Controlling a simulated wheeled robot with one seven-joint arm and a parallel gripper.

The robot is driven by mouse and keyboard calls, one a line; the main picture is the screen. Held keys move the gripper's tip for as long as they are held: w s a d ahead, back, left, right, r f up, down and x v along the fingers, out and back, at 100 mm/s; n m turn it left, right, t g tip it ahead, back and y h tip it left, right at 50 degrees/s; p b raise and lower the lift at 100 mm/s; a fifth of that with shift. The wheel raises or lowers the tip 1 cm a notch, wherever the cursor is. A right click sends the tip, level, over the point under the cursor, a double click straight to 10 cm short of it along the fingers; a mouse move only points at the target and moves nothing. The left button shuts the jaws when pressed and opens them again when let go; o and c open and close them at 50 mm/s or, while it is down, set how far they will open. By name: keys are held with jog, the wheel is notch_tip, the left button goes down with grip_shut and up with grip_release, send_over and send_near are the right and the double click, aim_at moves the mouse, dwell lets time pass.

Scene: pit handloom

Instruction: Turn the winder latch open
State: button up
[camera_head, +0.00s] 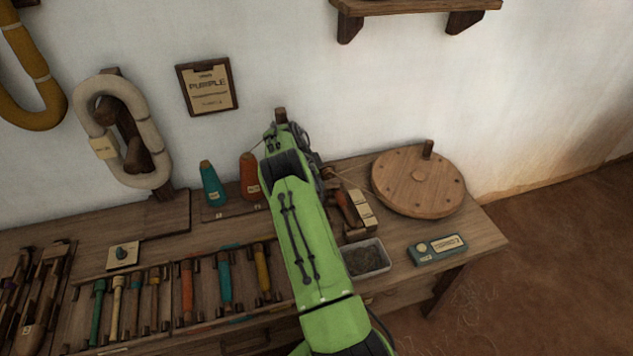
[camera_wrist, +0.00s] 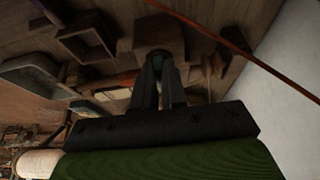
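In the head view my green arm covers the middle of the bench and hides my gripper. The wrist view shows my gripper (camera_wrist: 161,66) with its two dark fingers close together, tips at a brown wooden block (camera_wrist: 145,30). A dark rounded part (camera_wrist: 159,55) lies at the fingertips; I cannot tell whether they touch or hold it. A wooden post top (camera_head: 280,115) shows beyond my arm in the head view. A round wooden wheel (camera_head: 418,186) with an upright peg handle stands at the bench's right end. I cannot make out the winder latch for certain.
Teal (camera_head: 212,184) and orange (camera_head: 250,176) thread cones stand left of my arm. A grey tray (camera_head: 367,258) and a green-grey box (camera_head: 437,249) lie to its right. Coloured bobbins (camera_head: 225,280) fill the front left. A reddish strand (camera_wrist: 245,48) crosses the wrist view.

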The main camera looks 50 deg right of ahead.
jog(key=shift+n, duration=0.4)
grip_shut()
jog(key=n+b, duration=0.1)
jog(key=n+t, duration=0.1)
jog(key=n, duration=0.1)
jog(key=shift+s+n+t+b, duration=0.25)
jog(key=shift+n+t+b, duration=0.05)
jog(key=shift+b, duration=0.05)
jog(key=n+t, duration=0.1)
jog(key=n, duration=0.1)
jog(key=n+b, duration=0.1)
jog(key=n, duration=0.1)
jog(key=shift+s+n+t, duration=0.2)
jog(key=shift+n+t, duration=0.1)
jog(key=shift+t, duration=0.1)
jog(key=n, duration=0.2)
jog(key=n+t+b, duration=0.1)
jog(key=n, duration=0.1)
jog(key=shift+s+n+t+y, duration=0.2)
jog(key=shift+n+t+y, duration=0.1)
jog(key=shift+s+d+n+t+y, duration=0.1)
jog(key=shift+n+t+y, duration=0.2)
jog(key=shift+n, duration=0.8)
jog(key=shift+d+n+t+y, duration=0.1)
jog(key=shift+n+t+y, duration=0.15)
jog(key=shift+n, duration=0.85)
jog(key=o, duration=0.7)
grip_release()
jog(key=shift+c, duration=0.2)
